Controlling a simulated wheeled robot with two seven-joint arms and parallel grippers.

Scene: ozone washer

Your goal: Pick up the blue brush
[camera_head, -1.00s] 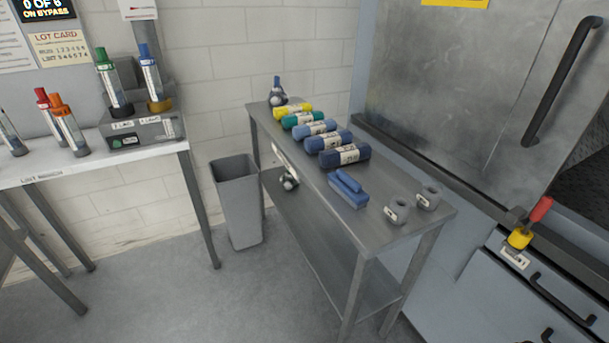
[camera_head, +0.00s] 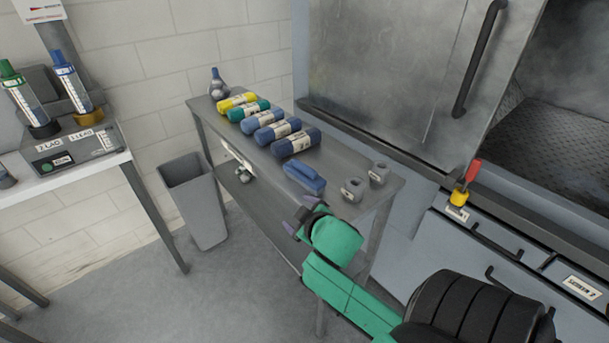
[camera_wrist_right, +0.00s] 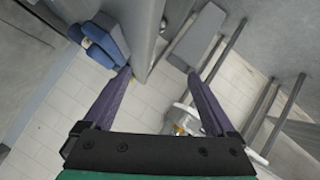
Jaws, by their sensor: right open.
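The blue brush (camera_head: 304,178) lies on the top of the steel table (camera_head: 345,205), towards its front end. In the right wrist view the blue brush (camera_wrist_right: 102,42) shows at the upper left, near the tip of the left-hand finger and outside the gap. My right gripper (camera_head: 304,213) is open and empty, just in front of the table's near long edge and short of the brush. In the right wrist view its two dark fingers (camera_wrist_right: 158,74) stand wide apart. My left gripper is out of view.
Several rolled cloths in blue, teal and yellow (camera_head: 237,102) lie behind the brush. A dark bottle (camera_head: 218,84) stands at the far end. A grey bin (camera_head: 196,200) is on the floor left of the table.

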